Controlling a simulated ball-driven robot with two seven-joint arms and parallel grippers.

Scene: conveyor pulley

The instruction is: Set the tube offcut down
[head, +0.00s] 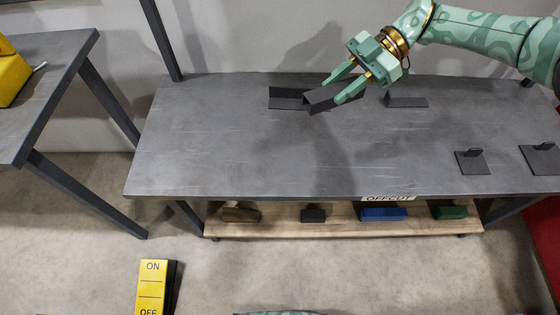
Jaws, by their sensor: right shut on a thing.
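The tube offcut (320,99) is a short dark grey piece in the head view, near the back middle of the grey workbench (230,150). My right gripper (338,92) reaches in from the upper right and is shut on it, one finger on each side. The offcut lies slightly tilted in the picture, its left end nearest me. I cannot tell whether it touches the bench top or hangs just above it. The fingers hide part of it. My left gripper is not in view.
A dark angle-shaped piece (285,98) lies directly left of the offcut, another (408,101) to its right. Two plates with upright tabs (472,164) (541,161) stand at the right. A shelf (340,228) below holds several blocks. The bench's front middle and left are clear.

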